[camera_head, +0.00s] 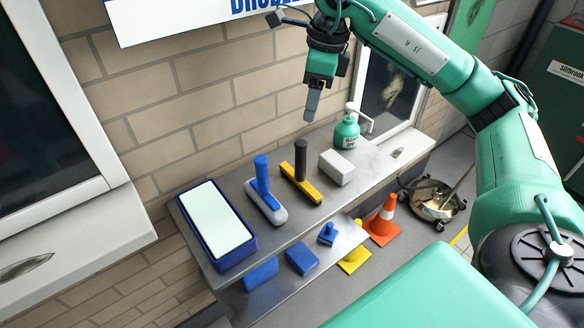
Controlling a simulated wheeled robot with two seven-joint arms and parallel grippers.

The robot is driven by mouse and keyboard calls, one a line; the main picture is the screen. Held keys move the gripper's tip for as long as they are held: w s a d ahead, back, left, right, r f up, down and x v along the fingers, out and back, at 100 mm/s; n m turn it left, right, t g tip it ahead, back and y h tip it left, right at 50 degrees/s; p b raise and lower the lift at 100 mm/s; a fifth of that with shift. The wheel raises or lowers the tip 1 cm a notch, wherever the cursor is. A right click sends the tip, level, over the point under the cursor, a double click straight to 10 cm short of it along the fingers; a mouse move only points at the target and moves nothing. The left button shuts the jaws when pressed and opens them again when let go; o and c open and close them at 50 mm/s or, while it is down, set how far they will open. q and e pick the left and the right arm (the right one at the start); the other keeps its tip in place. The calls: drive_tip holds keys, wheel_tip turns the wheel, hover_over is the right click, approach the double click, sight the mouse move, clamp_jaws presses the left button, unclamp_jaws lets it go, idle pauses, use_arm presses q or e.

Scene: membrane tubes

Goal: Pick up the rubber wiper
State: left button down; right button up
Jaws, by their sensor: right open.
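Two upright handled tools stand on the upper metal shelf (290,222). One has a black handle and a yellow bar-shaped foot (302,184) and looks like the rubber wiper. The other has a blue handle and a grey-blue foot (266,205), to its left. I cannot tell their materials for sure. My right gripper (311,112) points down in front of the brick wall, above and apart from the black-and-yellow tool. It is open and holds nothing. My left gripper is out of view.
A blue tray with a pale top (218,227) stands at the shelf's left. A white block (337,168) and a green pump bottle (346,132) stand at its right. Blue items (302,258) lie on a lower shelf. An orange cone (382,222) stands on the floor.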

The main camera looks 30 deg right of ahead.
sight(302, 143)
drive_tip(key=f, duration=0.5)
drive_tip(key=a+f, duration=0.1)
drive_tip(key=f, duration=0.2)
drive_tip(key=shift+w, duration=0.2)
drive_tip(key=f, duration=0.4)
drive_tip(key=shift+w+a+f, duration=0.3)
drive_tip(key=shift+w+f, duration=0.05)
clamp_jaws()
